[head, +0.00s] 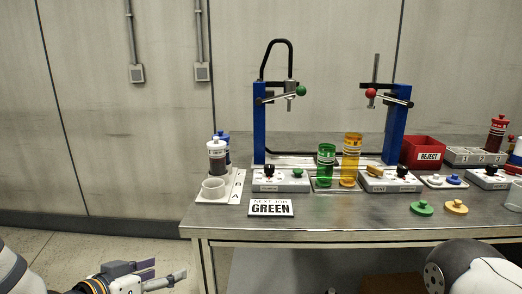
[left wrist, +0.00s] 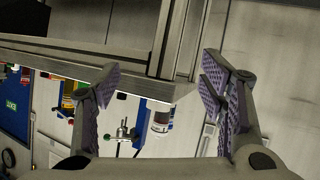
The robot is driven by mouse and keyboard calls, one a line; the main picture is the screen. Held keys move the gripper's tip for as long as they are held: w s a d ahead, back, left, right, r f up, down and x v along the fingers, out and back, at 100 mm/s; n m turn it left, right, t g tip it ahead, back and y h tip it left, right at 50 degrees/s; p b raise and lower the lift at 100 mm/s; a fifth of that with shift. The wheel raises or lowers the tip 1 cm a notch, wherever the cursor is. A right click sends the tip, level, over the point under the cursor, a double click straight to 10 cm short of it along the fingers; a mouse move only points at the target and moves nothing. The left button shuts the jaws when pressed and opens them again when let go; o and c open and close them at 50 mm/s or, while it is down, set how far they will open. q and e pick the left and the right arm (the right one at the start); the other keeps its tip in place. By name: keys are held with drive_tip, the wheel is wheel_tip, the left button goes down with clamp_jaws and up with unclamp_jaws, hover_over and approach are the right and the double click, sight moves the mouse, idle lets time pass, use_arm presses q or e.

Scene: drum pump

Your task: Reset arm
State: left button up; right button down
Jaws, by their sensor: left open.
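My left gripper (head: 160,273) is low at the bottom left of the head view, left of the table and below its top. Its fingers are apart and nothing is between them. In the left wrist view both padded fingers (left wrist: 160,88) spread wide, with the table's edge and legs beyond them. My right gripper is out of view; only a rounded white part of my right arm shows at the bottom right of the head view.
The steel table (head: 340,212) holds a blue-framed pump stand (head: 259,125), a green cylinder (head: 326,165), an amber cylinder (head: 351,160), a white-lidded container (head: 216,157), a GREEN sign (head: 271,208) and a red REJECT bin (head: 422,153). Floor left of the table is clear.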

use_arm(q)
drive_tip(key=s+d+f+n+g+y, duration=0.15)
drive_tip(key=s+f+g, duration=0.55)
drive_tip(key=s+f, duration=1.1)
drive_tip(key=s+a+g+y, duration=0.1)
drive_tip(key=s+g+y, duration=0.1)
drive_tip(key=s, duration=1)
drive_tip(key=s+a+f+n+g+y, duration=0.1)
drive_tip(key=s+g, duration=0.3)
drive_tip(key=s, duration=0.9)
drive_tip(key=shift+s+a+f+g+y+p, duration=0.15)
drive_tip(key=shift+a+f+g+y+p, duration=0.05)
drive_tip(key=shift+a+g+y+p, duration=0.3)
